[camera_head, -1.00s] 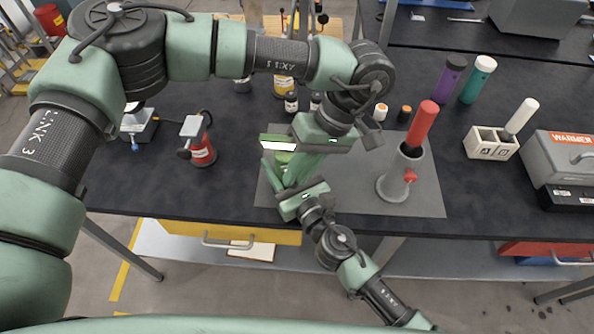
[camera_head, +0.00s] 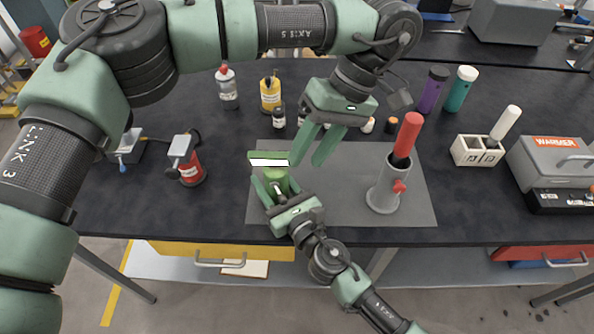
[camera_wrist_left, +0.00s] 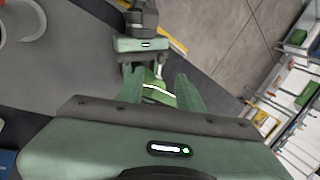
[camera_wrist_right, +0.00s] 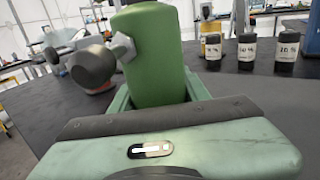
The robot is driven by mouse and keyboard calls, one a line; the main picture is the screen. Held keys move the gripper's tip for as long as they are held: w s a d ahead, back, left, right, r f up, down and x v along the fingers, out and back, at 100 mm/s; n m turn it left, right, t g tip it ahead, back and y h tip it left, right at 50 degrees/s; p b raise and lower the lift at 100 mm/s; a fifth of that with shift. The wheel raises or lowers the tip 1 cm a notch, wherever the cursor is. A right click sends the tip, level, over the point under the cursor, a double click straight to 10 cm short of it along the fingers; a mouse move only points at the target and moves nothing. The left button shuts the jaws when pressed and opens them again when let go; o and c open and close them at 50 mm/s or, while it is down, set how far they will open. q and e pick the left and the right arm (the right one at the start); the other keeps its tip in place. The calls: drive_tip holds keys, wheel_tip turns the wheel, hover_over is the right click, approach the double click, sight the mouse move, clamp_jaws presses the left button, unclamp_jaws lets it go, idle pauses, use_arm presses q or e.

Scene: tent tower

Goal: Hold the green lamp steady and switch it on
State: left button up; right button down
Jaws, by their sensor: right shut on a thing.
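The green lamp (camera_head: 276,177) stands upright near the front left of the grey mat, with a bright white strip on its head. I cannot tell from the strip alone whether it is lit. My right gripper (camera_head: 277,189) is shut around the lamp's lower body from the front. The right wrist view shows the green body (camera_wrist_right: 150,60) between its fingers, with a metal stem and dark ball at its side. My left gripper (camera_head: 307,161) is open and empty, above and right of the lamp. In the left wrist view the lamp (camera_wrist_left: 159,92) shows beyond its fingers.
A grey stand (camera_head: 383,197) with a red-topped tube is on the mat's right. Small dark bottles (camera_head: 278,117) line the mat's back edge. A white block holder (camera_head: 478,151) and grey warmer (camera_head: 555,160) are at right.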

use_arm(q)
drive_tip(key=v, duration=0.2)
drive_tip(key=shift+d+r, duration=0.15)
drive_tip(key=shift+r, duration=0.1)
use_arm(e)
drive_tip(key=c, duration=0.6)
unclamp_jaws()
drive_tip(key=shift+s+d, duration=0.1)
